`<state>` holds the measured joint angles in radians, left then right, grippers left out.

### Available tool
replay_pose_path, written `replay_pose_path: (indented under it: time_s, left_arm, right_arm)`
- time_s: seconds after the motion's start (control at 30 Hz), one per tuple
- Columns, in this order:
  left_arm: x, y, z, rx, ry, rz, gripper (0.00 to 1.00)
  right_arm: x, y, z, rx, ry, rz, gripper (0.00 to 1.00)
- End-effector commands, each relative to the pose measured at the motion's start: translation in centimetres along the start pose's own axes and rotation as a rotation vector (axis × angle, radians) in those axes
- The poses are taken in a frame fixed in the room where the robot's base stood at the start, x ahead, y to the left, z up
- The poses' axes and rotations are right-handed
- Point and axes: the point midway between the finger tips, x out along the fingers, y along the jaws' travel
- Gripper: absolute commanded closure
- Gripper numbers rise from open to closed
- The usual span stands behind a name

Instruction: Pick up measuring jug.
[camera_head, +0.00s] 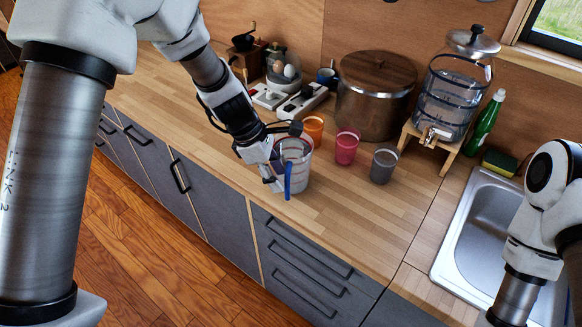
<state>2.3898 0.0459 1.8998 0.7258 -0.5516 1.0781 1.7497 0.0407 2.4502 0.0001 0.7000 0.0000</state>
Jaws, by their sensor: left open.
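The measuring jug (296,172) is a clear, upright vessel with red markings, standing on the wooden counter near its front edge. A blue upright piece (288,181), seemingly its handle, shows at its front. My left gripper (276,172) is at the jug's left side, close to the blue piece, with its jaws open. The gripper and wrist hide part of the jug's left side, and I cannot tell whether they touch it. My right arm shows at the right edge by the sink, but its gripper is out of view.
Orange (313,129), pink (346,147) and grey (383,164) cups stand close behind and right of the jug. A large lidded pot (371,105) and a water dispenser (447,95) stand further back. The sink (480,235) is at right.

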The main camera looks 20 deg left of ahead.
Motion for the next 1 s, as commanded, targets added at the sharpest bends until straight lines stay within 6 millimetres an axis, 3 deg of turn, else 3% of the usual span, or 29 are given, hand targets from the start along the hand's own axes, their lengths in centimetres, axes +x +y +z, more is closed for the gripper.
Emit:
replay_pose_path:
  time_s: [0.4, 0.6, 0.63, 0.73, 0.77, 1.0]
  left_arm:
    - [6.0, -0.3, 0.0, 0.001, 0.002, -0.001, 0.56]
    - [6.2, -0.3, 0.1, 0.001, 0.000, 0.001, 0.56]
    - [6.2, -0.3, 0.1, 0.001, 0.000, 0.001, 0.60]
    - [6.2, -0.3, 0.1, 0.001, 0.000, 0.001, 0.95]
    - [6.2, -0.3, 0.1, 0.001, 0.000, 0.001, 1.00]
    - [6.1, -0.2, 0.1, 0.002, 0.000, 0.003, 1.00]
  right_arm:
    - [-0.7, 0.0, 0.0, -0.001, 0.001, 0.000, 0.60]
    - [-0.6, 0.0, 0.0, -0.001, 0.000, 0.000, 0.60]
    - [-0.6, 0.0, 0.0, -0.001, 0.000, 0.000, 0.60]
    - [-0.6, 0.0, 0.0, -0.001, 0.000, 0.000, 0.60]
    - [-0.6, 0.0, 0.0, -0.001, 0.000, 0.000, 0.60]
    - [-0.7, 0.0, 0.0, -0.001, 0.000, 0.000, 0.60]
